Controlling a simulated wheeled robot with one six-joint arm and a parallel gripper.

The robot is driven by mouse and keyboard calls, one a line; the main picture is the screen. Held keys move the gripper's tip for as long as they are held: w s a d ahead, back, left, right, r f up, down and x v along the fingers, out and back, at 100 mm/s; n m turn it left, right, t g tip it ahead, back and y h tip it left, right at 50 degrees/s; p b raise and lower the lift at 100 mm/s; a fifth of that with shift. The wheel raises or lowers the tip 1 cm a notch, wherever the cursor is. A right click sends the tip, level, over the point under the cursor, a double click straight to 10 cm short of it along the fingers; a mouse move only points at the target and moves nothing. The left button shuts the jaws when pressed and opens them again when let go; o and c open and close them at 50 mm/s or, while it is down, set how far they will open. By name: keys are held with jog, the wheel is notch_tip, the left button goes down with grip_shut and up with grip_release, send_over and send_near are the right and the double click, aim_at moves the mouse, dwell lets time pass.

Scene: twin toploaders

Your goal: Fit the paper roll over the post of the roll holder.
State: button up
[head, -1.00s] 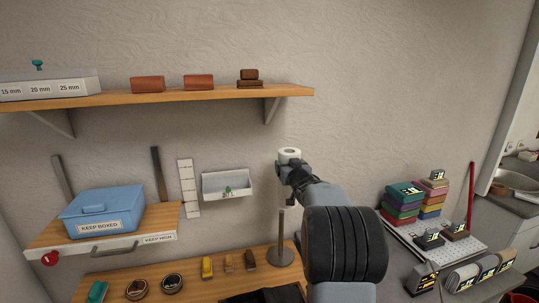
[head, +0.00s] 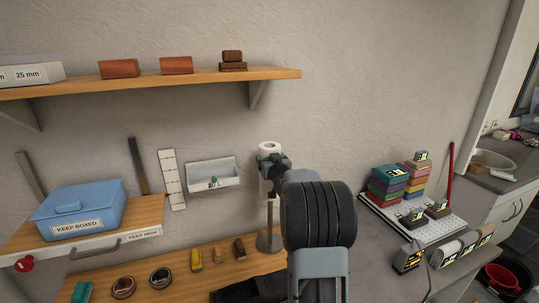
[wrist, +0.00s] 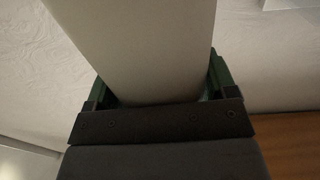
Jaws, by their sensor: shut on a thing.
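The white paper roll (head: 269,148) is upright in my gripper (head: 271,159), which is shut around it. In the wrist view the roll (wrist: 140,45) fills the middle between the green-edged fingers. The roll holder's grey post (head: 270,218) rises from its round base (head: 270,243) on the wooden bench. In the head view the roll's lower end lines up with the top of the post. I cannot tell whether the post's tip is inside the roll or behind it; my arm hides part of this.
A white wall tray (head: 213,174) is left of the roll, and a wooden shelf (head: 170,84) hangs above. A blue box (head: 78,208) stands at left. Small blocks and round tins lie on the bench (head: 190,284). Coloured stacks stand on a pegboard (head: 440,229) at right.

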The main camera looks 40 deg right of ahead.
jog(key=b, duration=0.5)
send_over(271, 214)
jog(key=w, duration=0.1)
jog(key=shift+w+d+f, duration=0.1)
jog(key=shift+d+f, duration=0.05)
jog(key=shift+f, duration=2.65)
jog(key=shift+f+b, duration=9.2)
jog(key=shift+f, duration=0.45)
jog(key=o, duration=1.1)
jog(key=shift+o, duration=0.2)
jog(key=s+a+n+g+y+p, duration=0.1)
jog(key=s+a+g, duration=0.5)
jog(key=s+a, duration=0.8)
jog(key=s+a+f+n+g+y+p, duration=0.1)
jog(key=s+a+g+y+p, duration=0.3)
jog(key=s+a, duration=1.1)
jog(key=n+g+p, duration=0.1)
jog(key=g+p, duration=0.1)
jog(key=g, duration=0.1)
jog(key=shift+s+a+n+y+p, duration=0.2)
jog(key=shift+s+n+y+p, duration=0.1)
jog(key=shift+s, duration=0.05)
